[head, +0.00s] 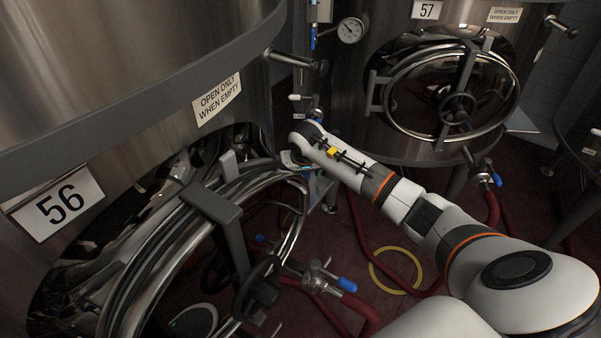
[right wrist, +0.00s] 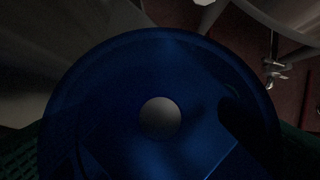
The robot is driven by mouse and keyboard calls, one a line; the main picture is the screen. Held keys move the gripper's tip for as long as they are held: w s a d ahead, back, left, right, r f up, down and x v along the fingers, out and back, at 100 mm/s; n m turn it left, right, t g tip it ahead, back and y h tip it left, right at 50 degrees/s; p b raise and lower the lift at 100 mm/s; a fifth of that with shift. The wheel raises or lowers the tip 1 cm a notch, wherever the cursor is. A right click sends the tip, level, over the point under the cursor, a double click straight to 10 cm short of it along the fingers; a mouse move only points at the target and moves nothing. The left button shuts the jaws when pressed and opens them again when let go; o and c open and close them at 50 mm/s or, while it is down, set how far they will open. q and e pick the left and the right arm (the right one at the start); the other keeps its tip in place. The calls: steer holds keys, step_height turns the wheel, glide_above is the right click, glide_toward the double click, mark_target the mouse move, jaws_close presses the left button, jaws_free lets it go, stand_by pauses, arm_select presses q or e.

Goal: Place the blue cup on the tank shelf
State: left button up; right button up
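The blue cup (right wrist: 160,70) fills most of the right wrist view as a large dark blue round shape, very close to the camera. A pale grey round spot (right wrist: 160,116) shows at its middle. In the head view my right arm reaches in from the right to the gap between tanks 56 and 57. My right gripper is hidden beyond the wrist there, and its fingers cannot be made out in the dark wrist view. A dark green meshed surface (right wrist: 299,145) shows behind the cup at both lower sides; I cannot tell whether the cup touches it. My left gripper is not in view.
Tank 56 (head: 170,60) stands close on the left, with its round door frame and handwheel (head: 262,285) jutting out. Tank 57 (head: 400,130) stands behind. Valves, red hoses and a yellow ring (head: 396,250) lie low between them. A valve pipe (head: 297,60) sticks out above my wrist.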

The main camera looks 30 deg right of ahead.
steer(key=shift+r, duration=0.25)
steer(key=b+v, duration=0.1)
steer(key=v, duration=1)
steer(key=shift+s+r, duration=0.2)
steer(key=shift+r, duration=0.2)
